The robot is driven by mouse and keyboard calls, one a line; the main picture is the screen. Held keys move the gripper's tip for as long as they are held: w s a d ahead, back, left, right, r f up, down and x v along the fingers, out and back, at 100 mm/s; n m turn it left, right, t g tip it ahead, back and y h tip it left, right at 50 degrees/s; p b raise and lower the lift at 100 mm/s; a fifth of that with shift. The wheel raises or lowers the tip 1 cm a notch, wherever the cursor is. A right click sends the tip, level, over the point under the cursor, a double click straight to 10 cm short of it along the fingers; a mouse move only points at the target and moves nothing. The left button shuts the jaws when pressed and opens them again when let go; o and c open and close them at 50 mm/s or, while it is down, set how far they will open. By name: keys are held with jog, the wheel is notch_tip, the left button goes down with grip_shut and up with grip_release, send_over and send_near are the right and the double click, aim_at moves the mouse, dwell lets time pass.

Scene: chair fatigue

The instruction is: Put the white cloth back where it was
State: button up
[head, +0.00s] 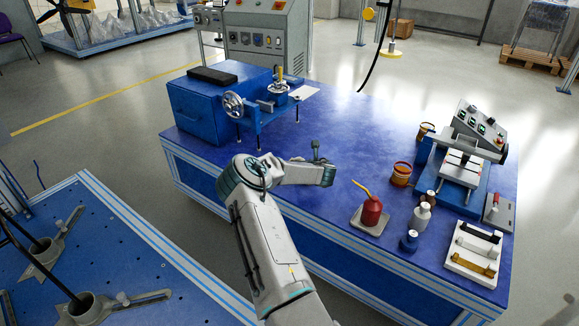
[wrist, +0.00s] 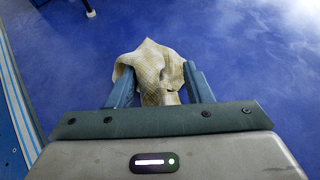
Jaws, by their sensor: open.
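The cloth (wrist: 150,62) is off-white with a faint woven pattern and lies crumpled, with a raised peak, in the wrist view. My gripper (wrist: 160,72) is open, with one blue-grey finger on each side of the cloth. Part of the cloth stands between the fingers, and part spreads past the left fingertip. I cannot tell whether the fingers touch it. The cloth's near end is hidden behind the gripper body. In the head view my arm's end is over the blue workbench (head: 345,130), and I cannot make out the cloth there.
A blue machine with a handwheel (head: 233,104) stands at the bench's back left, a pale flat sheet (head: 304,92) beside it. The bench's back middle is clear.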

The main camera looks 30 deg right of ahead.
notch_tip(320, 180, up, 7)
jog(key=s+d+p, duration=0.1)
jog(key=s+p, duration=0.1)
jog(key=p, duration=0.1)
jog(key=shift+s+d+p, duration=0.25)
jog(key=shift+s+p, duration=0.05)
jog(key=shift+a, duration=0.1)
jog(key=c, duration=0.8)
jog(key=shift+w+a, duration=0.15)
jog(key=shift+a, duration=0.1)
grip_shut()
jog(key=a+f, duration=0.1)
jog(key=w+a+f, duration=0.1)
jog(key=f, duration=0.1)
jog(key=shift+a, duration=0.2)
jog(key=shift+f, duration=0.15)
